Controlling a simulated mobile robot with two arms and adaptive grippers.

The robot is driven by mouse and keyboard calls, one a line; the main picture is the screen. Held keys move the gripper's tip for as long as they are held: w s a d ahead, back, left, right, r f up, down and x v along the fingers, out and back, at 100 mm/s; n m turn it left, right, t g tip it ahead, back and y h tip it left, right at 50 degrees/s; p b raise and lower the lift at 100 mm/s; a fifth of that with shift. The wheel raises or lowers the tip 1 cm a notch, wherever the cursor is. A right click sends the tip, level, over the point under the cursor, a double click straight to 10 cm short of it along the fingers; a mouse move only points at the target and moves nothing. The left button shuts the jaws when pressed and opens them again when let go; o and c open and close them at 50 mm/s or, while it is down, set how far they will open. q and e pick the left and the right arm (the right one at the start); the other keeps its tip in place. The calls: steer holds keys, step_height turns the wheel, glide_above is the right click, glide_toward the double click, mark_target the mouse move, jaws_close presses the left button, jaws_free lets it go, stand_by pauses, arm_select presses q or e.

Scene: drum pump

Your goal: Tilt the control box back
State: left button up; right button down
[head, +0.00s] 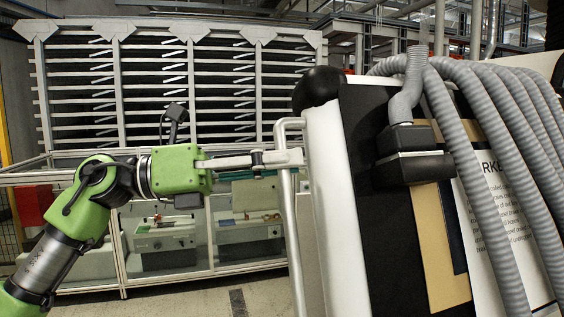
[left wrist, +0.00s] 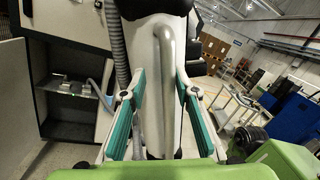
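The control box (head: 325,200) fills the right of the head view, with a white side and a dark front. Its outline leans a little in the picture; I cannot tell whether it is tilted. A grey tubular handle (head: 289,215) runs down its left side and also shows in the left wrist view (left wrist: 166,75). My left gripper (head: 285,158) reaches the upper part of this handle from the left. In the left wrist view its teal-padded fingers (left wrist: 161,85) stand apart, one on each side of the handle, with a gap visible on the left. My right gripper is not in view.
Thick grey corrugated hoses (head: 480,130) hang over the box's front. A black rounded part (head: 318,88) sits at its top left corner. Behind stands a large slatted rack (head: 120,80) above glass-fronted cabinets (head: 165,235). Some floor (head: 200,300) is clear at lower left.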

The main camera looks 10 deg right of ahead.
arm_select(q)
steer(key=shift+s, duration=0.2)
steer(key=shift+s+r, duration=0.1)
steer(key=shift+a, duration=0.15)
steer(key=a+f, duration=0.1)
steer(key=a, duration=1)
steer(key=shift+w+a, duration=0.2)
steer(key=shift+a, duration=0.1)
